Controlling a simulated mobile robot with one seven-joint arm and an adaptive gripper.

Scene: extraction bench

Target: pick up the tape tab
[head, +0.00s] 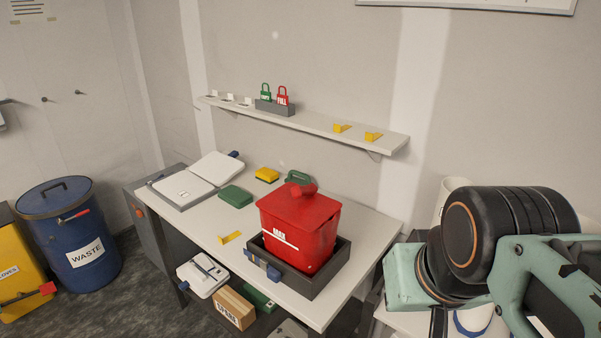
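A small yellow piece (229,238) that looks like a tape tab lies flat near the front edge of the white bench top (215,224), left of the grey tray. Two similar yellow pieces sit on the wall shelf, one left (341,128) and one right (373,137). I cannot tell from this view which of them is the tape tab. Part of my arm fills the lower right of the head view, but my gripper's fingers do not show.
A red bin (299,226) stands in a grey tray (318,284). A green block (235,197), a yellow block (267,174) and an open white case (184,189) lie on the bench. The wall shelf (315,125) holds padlocks. A blue waste drum (82,232) stands left.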

